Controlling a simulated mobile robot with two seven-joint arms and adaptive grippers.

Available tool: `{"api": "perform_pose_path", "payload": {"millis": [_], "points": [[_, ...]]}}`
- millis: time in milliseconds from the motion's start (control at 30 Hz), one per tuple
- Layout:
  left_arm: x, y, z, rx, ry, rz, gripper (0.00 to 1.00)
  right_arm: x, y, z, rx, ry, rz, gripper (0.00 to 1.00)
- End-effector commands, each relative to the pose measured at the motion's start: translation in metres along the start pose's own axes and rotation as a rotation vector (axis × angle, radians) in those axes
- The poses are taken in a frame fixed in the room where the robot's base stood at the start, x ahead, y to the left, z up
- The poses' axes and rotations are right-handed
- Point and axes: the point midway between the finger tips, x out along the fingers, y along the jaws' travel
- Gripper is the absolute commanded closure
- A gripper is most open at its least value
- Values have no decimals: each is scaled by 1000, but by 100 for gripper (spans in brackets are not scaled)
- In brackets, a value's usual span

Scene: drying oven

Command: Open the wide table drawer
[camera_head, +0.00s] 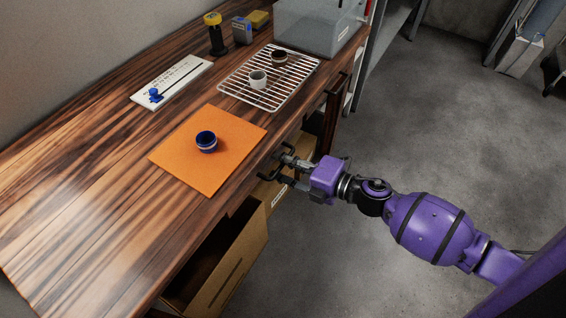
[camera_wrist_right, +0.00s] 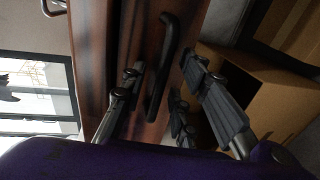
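The wide table drawer shows in the right wrist view as a dark wooden front (camera_wrist_right: 140,40) with a black bar handle (camera_wrist_right: 165,65). In the head view its front lies under the table's front edge, largely hidden by my right gripper (camera_head: 272,164). The drawer looks shut as far as I can see. My right gripper (camera_wrist_right: 162,75) is open, its fingers on either side of the handle with gaps visible between. I cannot tell whether either finger touches the handle. My left gripper is not in view.
An open cardboard-coloured box (camera_head: 240,255) stands below the table edge; another (camera_head: 300,158) is behind my gripper. On the wooden tabletop (camera_head: 90,195) are an orange mat (camera_head: 180,160) with a blue cup (camera_head: 206,142), and a wire rack (camera_head: 240,92). Grey floor (camera_head: 430,120) is clear at right.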

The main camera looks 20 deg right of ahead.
Motion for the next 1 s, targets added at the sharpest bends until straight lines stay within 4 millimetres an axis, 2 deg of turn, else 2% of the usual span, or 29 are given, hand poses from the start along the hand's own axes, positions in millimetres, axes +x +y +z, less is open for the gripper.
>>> {"api": "perform_pose_path", "payload": {"millis": [267, 500, 867, 1000], "points": [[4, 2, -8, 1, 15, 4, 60, 2, 0, 0, 1, 0, -1, 72], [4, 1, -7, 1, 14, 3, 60, 2, 0, 0, 1, 0, 0, 100], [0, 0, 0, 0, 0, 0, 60, 2, 0, 0, 1, 0, 0, 100], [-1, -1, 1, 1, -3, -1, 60, -4, -2, 0, 2, -1, -1, 100]]}}
